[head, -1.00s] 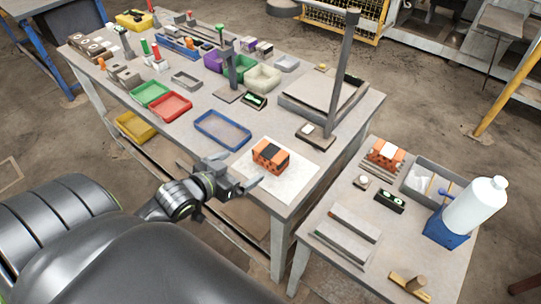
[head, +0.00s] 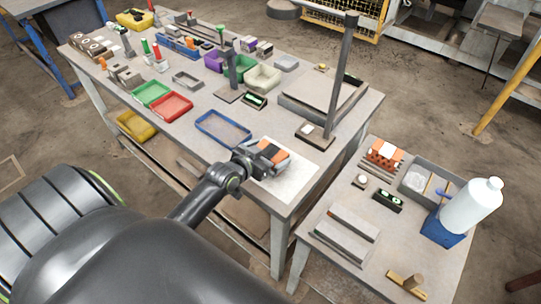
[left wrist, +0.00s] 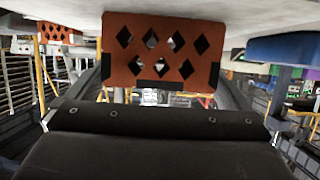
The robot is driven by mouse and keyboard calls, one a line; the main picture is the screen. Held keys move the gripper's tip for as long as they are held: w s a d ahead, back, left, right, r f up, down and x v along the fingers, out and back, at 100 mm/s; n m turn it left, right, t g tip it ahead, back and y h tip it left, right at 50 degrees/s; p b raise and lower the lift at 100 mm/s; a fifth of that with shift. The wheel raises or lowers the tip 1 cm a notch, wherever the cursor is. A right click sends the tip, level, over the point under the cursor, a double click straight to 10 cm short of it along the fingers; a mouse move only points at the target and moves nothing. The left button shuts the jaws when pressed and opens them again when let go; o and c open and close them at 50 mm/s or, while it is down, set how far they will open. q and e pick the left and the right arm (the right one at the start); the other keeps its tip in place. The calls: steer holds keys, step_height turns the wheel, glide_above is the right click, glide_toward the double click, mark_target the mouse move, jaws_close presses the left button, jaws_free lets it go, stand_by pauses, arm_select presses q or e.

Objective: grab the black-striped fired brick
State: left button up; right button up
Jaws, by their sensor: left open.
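The black-striped fired brick (head: 272,153) is orange with black bands and sits on a pale sheet at the near end of the long workbench. My left gripper (head: 279,163) is at the brick, reaching in from the left, with its fingers open around it. In the left wrist view the brick's perforated face (left wrist: 160,52), with several diamond-shaped holes, fills the upper middle between the dark fingers. Whether the fingers touch its sides cannot be told. The gripper partly hides the brick in the head view. My right gripper is not in view.
A similar brick with white bands (head: 385,152) stands on the smaller side table (head: 345,270). A blue-rimmed tray (head: 222,130) lies left of the gripper. A white bottle (head: 470,207) is at far right.

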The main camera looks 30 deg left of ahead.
mark_target(274, 150)
arm_select(q)
steer(key=shift+x, duration=1.6)
steer(key=shift+c, duration=0.3)
steer(key=c, duration=1)
